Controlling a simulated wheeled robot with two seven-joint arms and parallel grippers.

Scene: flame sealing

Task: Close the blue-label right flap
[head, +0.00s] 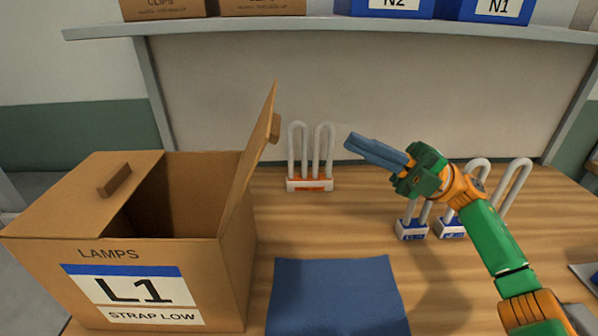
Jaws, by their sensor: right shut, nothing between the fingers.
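A cardboard box (217,290) stands at the left of the table. Its front carries a white label with a blue band (130,289) reading L1, under the word LAMPS. The right flap (252,148) stands up, leaning slightly outward, with a small brown tab near its top. The left flap (80,195) lies flat over the left part of the opening, with a brown tab on it. My right gripper (352,140) is shut and empty, in the air to the right of the right flap and apart from it. My left gripper is out of view.
U-shaped lamps with an orange base (310,185) stand behind the middle of the table. Lamps with blue bases (411,229) stand at the right, partly behind my right arm. A blue mat (335,295) lies right of the box. A shelf (330,27) above holds bins.

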